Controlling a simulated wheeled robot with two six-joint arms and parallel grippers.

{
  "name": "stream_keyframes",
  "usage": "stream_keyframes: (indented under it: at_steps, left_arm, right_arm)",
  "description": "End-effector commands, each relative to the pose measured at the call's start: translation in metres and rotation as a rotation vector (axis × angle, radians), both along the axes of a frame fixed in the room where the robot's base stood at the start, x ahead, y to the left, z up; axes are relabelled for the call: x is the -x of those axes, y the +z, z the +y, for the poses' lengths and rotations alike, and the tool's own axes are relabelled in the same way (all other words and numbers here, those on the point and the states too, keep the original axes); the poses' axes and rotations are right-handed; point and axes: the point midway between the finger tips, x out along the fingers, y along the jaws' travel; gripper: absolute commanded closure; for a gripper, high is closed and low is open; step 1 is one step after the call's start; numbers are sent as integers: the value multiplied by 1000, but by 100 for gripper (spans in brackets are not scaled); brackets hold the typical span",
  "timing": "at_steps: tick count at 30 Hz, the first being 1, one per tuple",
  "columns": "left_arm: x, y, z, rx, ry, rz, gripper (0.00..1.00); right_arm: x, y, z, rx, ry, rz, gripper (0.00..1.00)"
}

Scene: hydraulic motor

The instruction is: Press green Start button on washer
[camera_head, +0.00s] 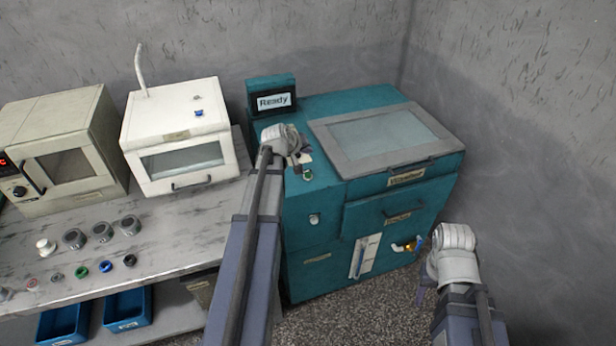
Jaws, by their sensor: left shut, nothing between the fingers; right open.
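The washer (327,230) is a teal cabinet with a glass-topped lid and a small display (273,101) that reads "Ready". A green button (308,175) sits on its top panel, left of the lid. My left gripper (302,158) is shut and empty over that panel, just behind the green button in the picture; I cannot tell whether it touches the panel. Part of the panel is hidden by my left gripper and arm. My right gripper (424,290) is open, low in front of the washer's right side, mostly hidden behind its own wrist.
A white box with a window (181,140) and a beige oven (62,150) stand on the bench (180,235) at left. Several small round parts lie on the bench. Blue bins (127,306) sit below. A tap (407,246) sticks out of the washer's front. A grey wall closes the right side.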

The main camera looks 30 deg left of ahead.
Motion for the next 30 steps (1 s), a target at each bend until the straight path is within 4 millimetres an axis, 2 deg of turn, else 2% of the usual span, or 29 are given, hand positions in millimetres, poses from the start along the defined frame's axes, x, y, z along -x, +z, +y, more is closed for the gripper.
stream_keyframes:
  at_steps: [1, 16, 21, 30]
  left_arm:
    - [0, -9, 0, 0, 0, 0, 100]
    - [0, -73, 0, 0, 0, 0, 100]
    - [0, -80, 0, 0, 0, 0, 100]
    - [0, -79, 0, 0, 0, 0, 100]
  right_arm:
    - [0, -9, 0, 0, 0, 0, 50]
    - [0, -73, 0, 0, -1, 0, 50]
    - [0, -80, 0, 0, -1, 0, 50]
    - [0, -79, 0, 0, -1, 0, 50]
